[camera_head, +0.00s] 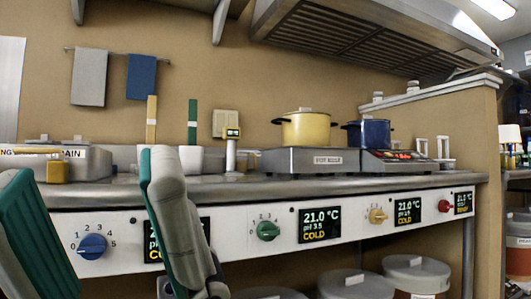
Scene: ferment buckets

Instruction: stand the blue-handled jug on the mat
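I cannot make out a blue-handled jug or a mat in the head view. White vessels (191,160) stand on the counter, partly hidden behind a grey and teal finger. My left gripper (86,162) appears close to the camera at the lower left, its two grey and teal fingers wide apart with nothing between them. It is in front of the counter. My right gripper is not in view.
The steel counter (270,190) holds grey labelled bins (90,160) at left, a yellow pot (306,130) on a grey unit, and a blue pot (369,134) on a red-lit unit. Knobs and displays line its front. Lidded buckets (416,273) stand below. A hood (370,35) hangs above.

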